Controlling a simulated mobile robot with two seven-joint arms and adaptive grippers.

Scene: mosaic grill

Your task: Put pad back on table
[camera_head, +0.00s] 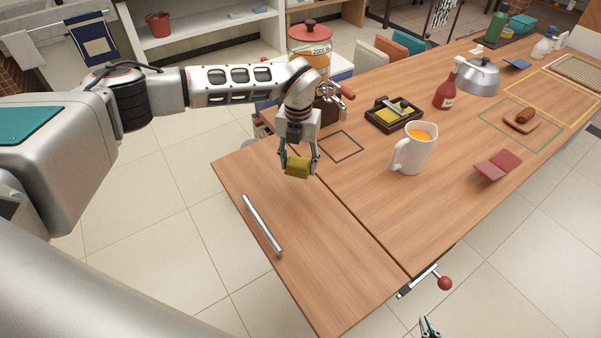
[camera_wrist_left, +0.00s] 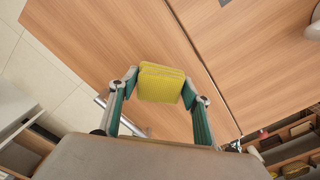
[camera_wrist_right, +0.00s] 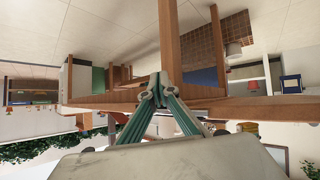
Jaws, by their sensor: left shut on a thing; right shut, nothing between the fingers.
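A yellow-green pad (camera_head: 297,168) is held in my left gripper (camera_head: 299,163) above the near part of the wooden table (camera_head: 300,245). In the left wrist view the pad (camera_wrist_left: 161,84) shows ribbed yellow between the two fingertips, with the table surface behind it. A dark square outline (camera_head: 341,147) on the table is empty, to the right of and beyond the pad. My right gripper (camera_head: 428,328) is low at the bottom edge, off the table's near side. In the right wrist view its fingertips (camera_wrist_right: 157,90) meet with nothing between them.
A silver handle bar (camera_head: 262,226) lies below the pad. A dark tray (camera_head: 382,124) with a yellow piece, a white jug (camera_head: 414,148), a red bottle (camera_head: 446,90) and a red folded pad (camera_head: 497,165) stand farther right. A red-knobbed crank (camera_head: 444,283) sticks out at the near edge.

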